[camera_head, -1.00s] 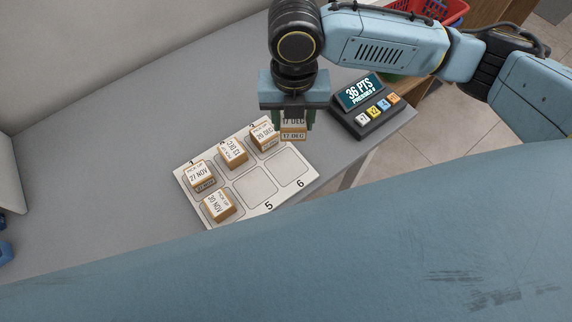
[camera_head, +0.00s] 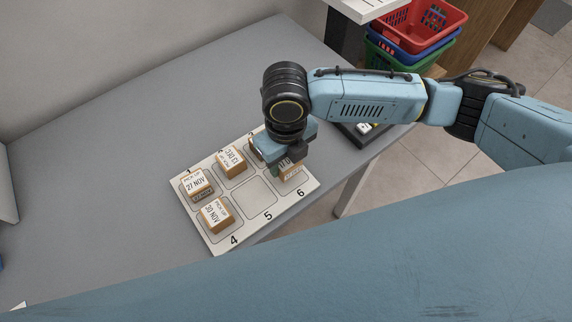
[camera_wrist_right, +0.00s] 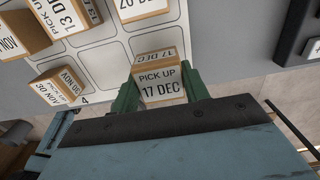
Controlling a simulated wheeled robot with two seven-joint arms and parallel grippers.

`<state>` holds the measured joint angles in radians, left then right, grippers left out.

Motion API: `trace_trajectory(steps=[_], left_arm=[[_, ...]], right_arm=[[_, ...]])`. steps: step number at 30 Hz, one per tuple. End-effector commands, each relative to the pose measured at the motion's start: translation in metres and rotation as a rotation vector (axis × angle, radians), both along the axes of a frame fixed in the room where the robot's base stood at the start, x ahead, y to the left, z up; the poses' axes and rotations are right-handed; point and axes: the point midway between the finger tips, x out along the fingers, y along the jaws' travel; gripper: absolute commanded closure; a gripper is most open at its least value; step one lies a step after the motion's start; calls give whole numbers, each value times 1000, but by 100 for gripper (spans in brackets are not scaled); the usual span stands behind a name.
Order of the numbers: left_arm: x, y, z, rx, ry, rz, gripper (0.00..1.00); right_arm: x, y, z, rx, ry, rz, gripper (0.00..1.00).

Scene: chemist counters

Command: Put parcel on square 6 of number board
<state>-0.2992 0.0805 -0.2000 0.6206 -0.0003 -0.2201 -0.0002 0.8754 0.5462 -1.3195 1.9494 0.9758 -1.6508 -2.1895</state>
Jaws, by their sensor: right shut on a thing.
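The parcel (camera_head: 291,171) is a small orange-brown box with a white label reading 17 DEC. My right gripper (camera_wrist_right: 160,92) is shut on it, with a green finger on each side in the right wrist view. In the head view this gripper (camera_head: 284,169) and the parcel are at square 6 of the white number board (camera_head: 238,241). I cannot tell whether the parcel touches the board. The gripper hides much of square 6. Square 5 (camera_head: 255,197) is empty. My left gripper is not in view.
Other parcels stand on square 1 (camera_head: 197,185), square 2 (camera_head: 231,159) and square 4 (camera_head: 215,214). One on square 3 (camera_wrist_right: 141,8) is mostly hidden in the head view. A dark keypad device (camera_head: 362,133) is behind my arm. Stacked baskets (camera_head: 420,30) stand beyond the counter.

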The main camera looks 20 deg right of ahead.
Motion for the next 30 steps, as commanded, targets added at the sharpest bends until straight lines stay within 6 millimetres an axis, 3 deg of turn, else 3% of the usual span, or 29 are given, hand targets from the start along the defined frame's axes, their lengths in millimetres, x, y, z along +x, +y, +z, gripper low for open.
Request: trace_trajectory(steps=[4,16,17,21,30], left_arm=[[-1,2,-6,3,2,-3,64],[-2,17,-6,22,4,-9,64],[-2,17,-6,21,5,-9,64],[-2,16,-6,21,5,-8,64],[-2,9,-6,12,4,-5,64]], right_arm=[[-1,0,-26,-1,2,0,79],[-1,0,-31,0,1,0,79],[-1,0,-30,0,1,0,51],[0,0,-30,0,1,0,33],[0,0,-29,0,0,0,33]])
